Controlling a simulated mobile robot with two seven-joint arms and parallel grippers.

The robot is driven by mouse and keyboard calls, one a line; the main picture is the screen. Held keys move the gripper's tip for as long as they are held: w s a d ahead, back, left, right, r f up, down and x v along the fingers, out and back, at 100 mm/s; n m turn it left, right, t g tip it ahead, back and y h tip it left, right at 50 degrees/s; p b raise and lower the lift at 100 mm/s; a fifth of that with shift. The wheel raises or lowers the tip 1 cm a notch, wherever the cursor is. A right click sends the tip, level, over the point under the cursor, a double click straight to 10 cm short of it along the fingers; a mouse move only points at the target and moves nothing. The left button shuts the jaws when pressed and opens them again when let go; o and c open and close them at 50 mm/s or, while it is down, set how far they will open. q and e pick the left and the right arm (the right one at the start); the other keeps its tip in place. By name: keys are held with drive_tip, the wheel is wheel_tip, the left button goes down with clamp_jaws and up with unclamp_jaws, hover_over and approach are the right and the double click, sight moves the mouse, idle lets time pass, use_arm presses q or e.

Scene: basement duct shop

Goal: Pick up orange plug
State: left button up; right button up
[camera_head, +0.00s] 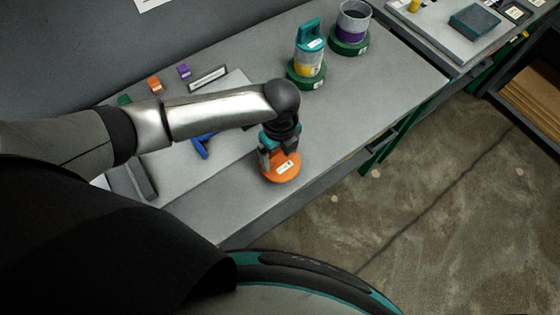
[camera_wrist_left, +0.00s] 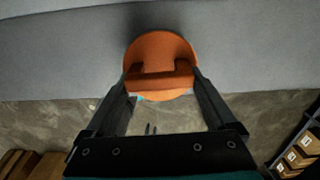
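The orange plug (camera_head: 281,168), a round disc with a white label, is near the front edge of the grey workbench (camera_head: 385,85). In the left wrist view the plug (camera_wrist_left: 160,52) shows a raised bar handle across its disc. My left gripper (camera_head: 279,148) points down over it. The two fingers (camera_wrist_left: 162,84) stand at opposite ends of the handle and appear to touch it. The fingertips are partly hidden in the head view. I cannot tell whether the plug's underside rests on the bench. My right gripper is in neither view.
A teal-handled piece with a yellow band (camera_head: 309,57) and a grey cup with a purple band (camera_head: 353,24) stand on green bases behind. The bench's right part is clear.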

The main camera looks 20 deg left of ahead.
use_arm(q)
clamp_jaws()
idle(0.4)
drive_tip(key=shift+r, duration=0.15)
